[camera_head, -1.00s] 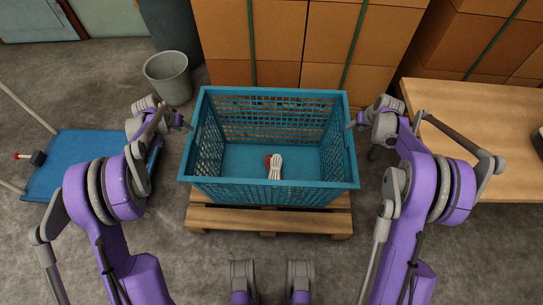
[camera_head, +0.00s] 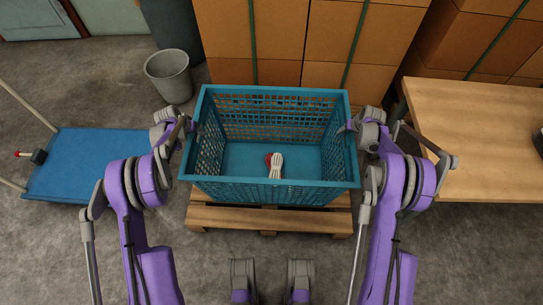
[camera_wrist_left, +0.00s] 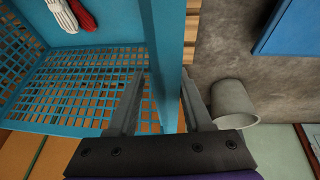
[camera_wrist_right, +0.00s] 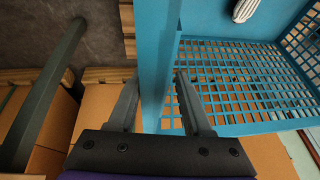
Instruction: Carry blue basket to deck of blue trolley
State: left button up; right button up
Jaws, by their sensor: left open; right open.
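The blue basket (camera_head: 270,193) stands on a wooden pallet (camera_head: 270,217). A white and red item (camera_head: 276,165) lies on its floor. My left gripper (camera_head: 193,127) is at the basket's left side. In the left wrist view its open fingers (camera_wrist_left: 165,95) straddle the basket's rim (camera_wrist_left: 168,50). My right gripper (camera_head: 348,127) is at the right side. In the right wrist view its open fingers (camera_wrist_right: 157,95) straddle the opposite rim (camera_wrist_right: 158,50). I cannot tell whether any finger touches the rim. The blue trolley (camera_head: 85,160) stands at the left with a bare deck.
A grey bin (camera_head: 168,77) stands behind the basket to the left, and it also shows in the left wrist view (camera_wrist_left: 235,103). Stacked cardboard boxes (camera_head: 300,35) close off the back. A wooden table (camera_head: 480,140) stands at the right. Grey floor lies between pallet and trolley.

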pick_arm(q)
jog(key=shift+c, duration=0.2)
pick_arm(e)
jog(key=shift+c, duration=0.2)
pick_arm(q)
grip_shut()
pick_arm(e)
grip_shut()
jog(key=shift+r, duration=0.1)
dwell(0.6)
